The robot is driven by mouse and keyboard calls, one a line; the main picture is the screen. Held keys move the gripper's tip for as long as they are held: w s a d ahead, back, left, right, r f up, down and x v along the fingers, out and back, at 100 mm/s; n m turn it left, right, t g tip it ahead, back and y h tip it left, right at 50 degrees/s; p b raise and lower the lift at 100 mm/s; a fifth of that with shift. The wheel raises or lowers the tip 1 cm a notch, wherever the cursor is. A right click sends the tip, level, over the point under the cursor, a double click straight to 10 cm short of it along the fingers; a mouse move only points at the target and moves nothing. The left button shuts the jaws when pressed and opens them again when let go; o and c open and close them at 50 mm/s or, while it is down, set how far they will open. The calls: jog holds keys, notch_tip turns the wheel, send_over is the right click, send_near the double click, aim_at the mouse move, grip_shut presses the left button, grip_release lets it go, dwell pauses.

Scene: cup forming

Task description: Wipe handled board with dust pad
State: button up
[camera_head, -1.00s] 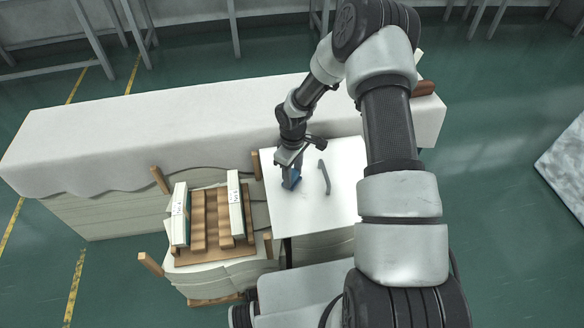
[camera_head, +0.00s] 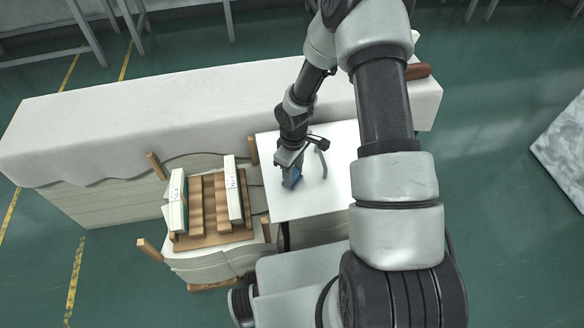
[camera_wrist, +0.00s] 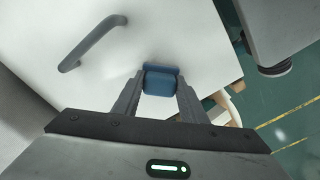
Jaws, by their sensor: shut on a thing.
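The handled board (camera_head: 303,206) is a flat white panel with a grey bar handle (camera_head: 322,163) standing on it. The board (camera_wrist: 110,25) and its handle (camera_wrist: 92,42) also show in the wrist view. My gripper (camera_head: 290,173) is over the left part of the board, left of the handle. It is shut on the blue dust pad (camera_wrist: 160,81), which sits between the two fingers. In the head view the pad (camera_head: 293,181) is at the board's surface. I cannot tell whether it touches. My arm hides the board's right side.
A long table with a white cloth (camera_head: 120,135) runs behind the board. Left of the board is a stack with a wooden rack (camera_head: 210,205) holding two white-topped blocks, with wooden posts around it. A brown roll (camera_head: 418,71) lies at the long table's right end.

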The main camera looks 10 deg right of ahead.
jog(key=shift+s, duration=1.05)
jog(key=shift+a+b, duration=0.3)
jog(key=shift+a, duration=0.7)
jog(key=shift+w, duration=1.85)
jog(key=shift+w+f+b, duration=0.15)
jog(key=shift+w+b, duration=0.3)
jog(key=shift+w, duration=1.6)
jog(key=shift+w+b, duration=0.35)
jog(key=shift+w, duration=1.1)
jog(key=shift+r, duration=0.2)
jog(key=shift+r+p, duration=1.9)
jog(key=shift+r, duration=1.05)
